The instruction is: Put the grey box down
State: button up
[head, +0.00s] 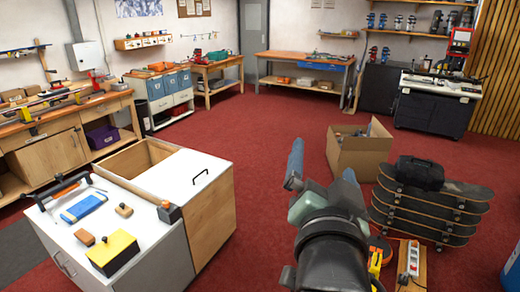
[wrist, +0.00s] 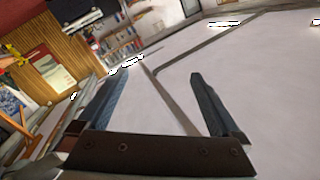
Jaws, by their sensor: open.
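My gripper (head: 322,172) is raised over the floor in the middle of the head view, right of the white-topped cabinet. Its two blue fingers stand apart with nothing between them; the wrist view also shows them spread and empty (wrist: 158,78). A small dark grey box-like block (head: 170,213) rests on the cabinet top near its front right edge, well left of my gripper. I cannot tell for sure whether it is the task's grey box. No box shows in the wrist view.
The white-topped cabinet (head: 160,240) also bears a yellow box (head: 112,251), a blue item (head: 84,208) and small brown blocks. An open cardboard carton (head: 362,155) stands beyond my gripper. Stacked skateboards (head: 430,215) stand at right. The red carpet (head: 270,130) is clear in the middle.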

jog(key=s+a+r+n+t+y, duration=0.1)
jog(key=s+a+r+n+t, duration=0.1)
jog(key=r, duration=0.6)
jog(key=s+a+r+n+t+y, duration=0.1)
jog(key=s+a+r+n+t, duration=0.2)
jog(key=r, duration=0.5)
jog(key=s+a+r+n+t+y, duration=0.2)
jog(key=s+a+r+n+t, duration=0.1)
jog(key=s+a+r, duration=0.3)
notch_tip(320, 180, up, 2)
jog(key=shift+s+r+t, duration=0.15)
jog(key=shift+s+t, duration=0.45)
jog(key=shift+t, duration=0.3)
notch_tip(320, 180, down, 4)
jog(key=b, duration=0.4)
jog(key=shift+w, duration=0.1)
